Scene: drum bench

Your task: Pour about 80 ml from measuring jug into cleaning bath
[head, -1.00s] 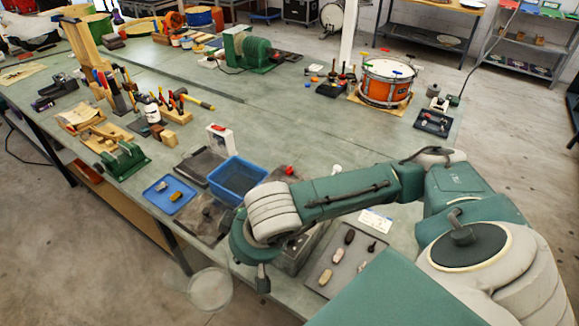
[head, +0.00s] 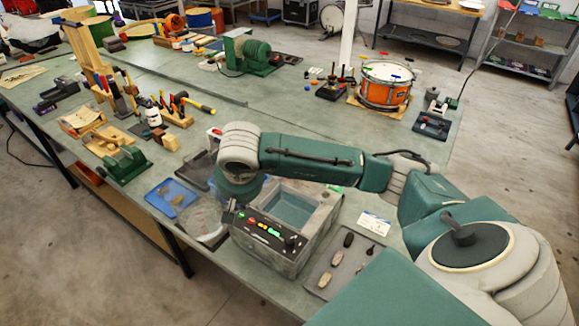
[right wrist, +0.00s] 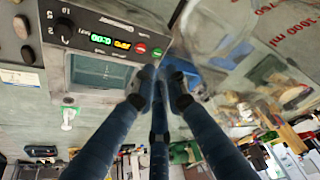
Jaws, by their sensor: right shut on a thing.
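The cleaning bath (head: 322,218) is a grey box with an open tank of bluish liquid and a sloped front panel with lit buttons. Its panel and tank also show in the right wrist view (right wrist: 85,41). The clear measuring jug (head: 203,220) hangs left of the bath, near the bench's front edge, apart from the tank opening. Its red 1000 ml marking shows in the right wrist view (right wrist: 285,30). My right gripper (head: 231,212) is shut on the jug. The jug's liquid level and exact tilt cannot be made out. My left gripper is not in view.
A blue tray (head: 171,197) lies behind the jug on the left. A grey tray (head: 345,262) with several small items sits right of the bath, with a white card (head: 375,223) behind it.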

